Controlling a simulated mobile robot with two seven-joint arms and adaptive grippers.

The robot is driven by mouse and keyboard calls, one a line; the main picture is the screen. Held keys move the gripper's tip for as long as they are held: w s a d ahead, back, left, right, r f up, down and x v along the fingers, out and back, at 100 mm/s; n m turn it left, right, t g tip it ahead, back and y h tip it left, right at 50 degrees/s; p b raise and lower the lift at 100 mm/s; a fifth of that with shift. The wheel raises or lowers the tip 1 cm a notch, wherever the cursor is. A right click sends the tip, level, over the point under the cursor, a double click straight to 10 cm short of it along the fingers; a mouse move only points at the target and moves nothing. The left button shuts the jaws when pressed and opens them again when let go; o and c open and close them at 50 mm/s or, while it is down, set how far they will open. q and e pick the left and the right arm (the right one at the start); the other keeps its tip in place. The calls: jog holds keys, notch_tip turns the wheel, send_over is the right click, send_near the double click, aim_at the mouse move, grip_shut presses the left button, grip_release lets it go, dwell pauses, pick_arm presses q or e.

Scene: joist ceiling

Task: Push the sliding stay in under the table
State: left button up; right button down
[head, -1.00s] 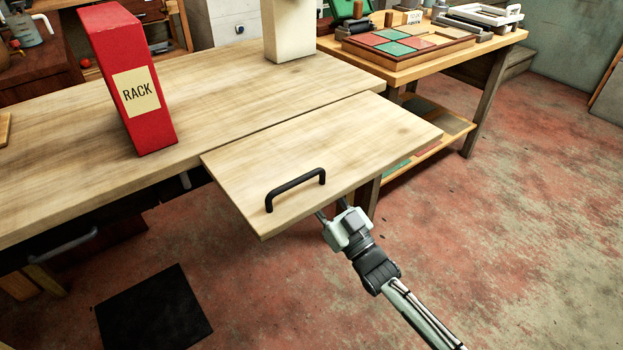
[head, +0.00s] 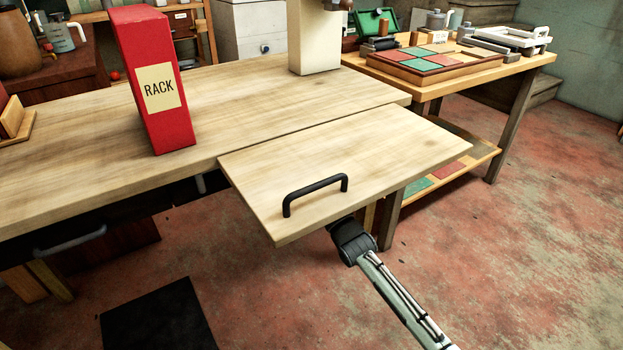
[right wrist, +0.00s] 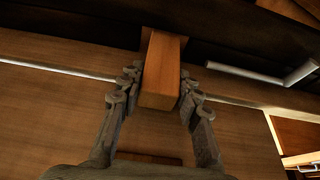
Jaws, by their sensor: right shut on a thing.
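The sliding stay (right wrist: 160,75) is a wooden bar under the table, seen end-on in the right wrist view. My right gripper (right wrist: 160,82) is shut on it, one finger on each side near its front end. In the head view the stay and the fingers are hidden below the raised leaf, and only my right wrist and forearm show. The table (head: 250,100) has a pale wooden top. Its leaf (head: 365,160) sticks out at the front, about level with the top, with a black handle (head: 316,192) on it. My left gripper is not in view.
A red box marked RACK (head: 155,80) and a pale upright block (head: 315,40) stand on the table. A side bench (head: 430,90) with tiles is behind right. A black mat (head: 155,318) lies on the floor. A metal rod (right wrist: 60,69) runs under the table.

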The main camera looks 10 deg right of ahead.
jog(key=shift+w+a, duration=0.1)
jog(key=shift+w, duration=0.2)
jog(key=c, duration=1)
grip_release()
jog(key=shift+c, duration=0.2)
jog(key=v, duration=1.2)
jog(key=shift+s, duration=0.1)
